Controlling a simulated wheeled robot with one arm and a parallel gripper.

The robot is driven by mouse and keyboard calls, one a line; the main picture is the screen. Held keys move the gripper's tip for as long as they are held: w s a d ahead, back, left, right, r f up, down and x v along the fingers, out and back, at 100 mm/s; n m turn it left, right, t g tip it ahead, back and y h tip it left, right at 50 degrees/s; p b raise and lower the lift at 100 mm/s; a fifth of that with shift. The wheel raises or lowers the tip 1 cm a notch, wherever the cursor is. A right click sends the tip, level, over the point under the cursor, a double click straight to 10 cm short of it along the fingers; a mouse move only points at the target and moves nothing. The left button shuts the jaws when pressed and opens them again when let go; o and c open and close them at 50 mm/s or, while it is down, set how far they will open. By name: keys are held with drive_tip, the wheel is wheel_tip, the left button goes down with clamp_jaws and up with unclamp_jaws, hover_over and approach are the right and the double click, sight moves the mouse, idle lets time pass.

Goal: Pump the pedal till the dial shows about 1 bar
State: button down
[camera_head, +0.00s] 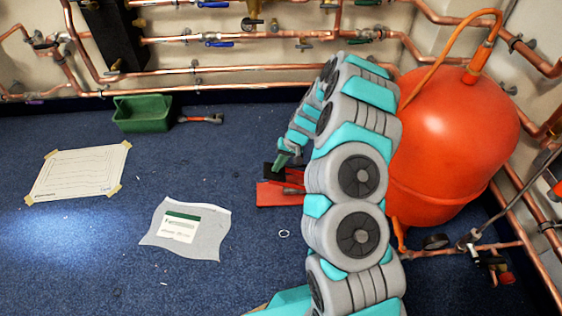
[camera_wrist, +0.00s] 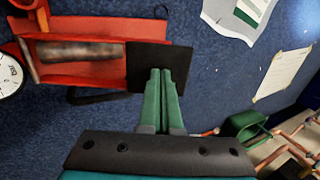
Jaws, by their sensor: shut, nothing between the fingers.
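The red foot pump (camera_head: 275,196) sits on the blue carpet left of my arm, partly hidden by it. In the wrist view the pump (camera_wrist: 80,28) shows its red frame and a dark metal cylinder (camera_wrist: 80,52). Its black pedal pad (camera_wrist: 148,58) lies at the frame's right end; the pad also shows in the head view (camera_head: 272,171). The white dial (camera_wrist: 9,76) is cut off at the left edge, and its reading cannot be made out. My gripper (camera_wrist: 167,72) is shut and empty, its green fingertips over the pad. I cannot tell whether they touch it.
A large red tank (camera_head: 450,140) stands right of my arm, with copper pipes along the walls.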

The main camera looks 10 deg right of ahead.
sight(267, 170)
drive_tip(key=shift+f, duration=0.1)
idle(0.3)
drive_tip(key=shift+w+a+f+h+p, duration=0.1)
drive_tip(key=shift+a+f+h+p, duration=0.3)
drive_tip(key=shift+p, duration=0.4)
drive_tip(key=shift+w+a+f+h+p, duration=0.1)
drive_tip(key=shift+a+f+h+p, duration=0.2)
drive_tip(key=shift+f+p, duration=0.25)
drive_tip(key=shift+a+f+h+p, duration=0.15)
drive_tip(key=shift+f+h+p, duration=0.25)
drive_tip(key=shift+f+p, duration=0.15)
drive_tip(key=x, duration=0.2)
drive_tip(key=b+x, duration=0.1)
drive_tip(key=x, duration=0.1)
drive_tip(key=shift+a+f, duration=0.25)
drive_tip(key=shift+a, duration=0.05)
drive_tip(key=shift+f+b, duration=0.3)
drive_tip(key=shift+f, duration=0.3)
drive_tip(key=r+p, duration=0.1)
drive_tip(key=r, duration=0.6)
drive_tip(key=r+p, duration=0.1)
drive_tip(key=r, duration=0.7)
drive_tip(key=shift+a, duration=0.25)
